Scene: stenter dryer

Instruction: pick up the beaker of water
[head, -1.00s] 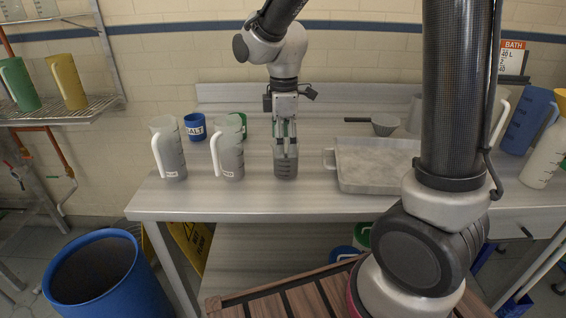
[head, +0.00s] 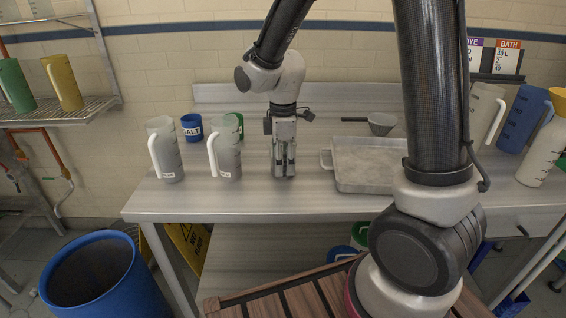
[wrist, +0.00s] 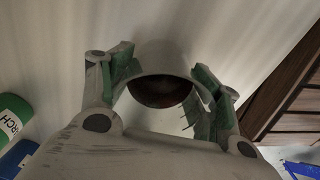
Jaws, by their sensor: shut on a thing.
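My gripper (head: 284,170) points straight down at the front middle of the steel table and is shut on the beaker. In the wrist view the pale grey beaker (wrist: 166,56) stands between the two green-padded fingers, one on each side. Its rim and dark inside face the camera. In the head view the fingers cover most of the beaker, so I cannot tell whether its base touches the table.
Two handled jugs (head: 165,152) (head: 226,152) stand close to the left. The salt tub (head: 192,127) and a green tub (head: 236,124) are behind them. A shallow metal tray (head: 368,165) lies close on the right, with a scoop (head: 382,124) behind.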

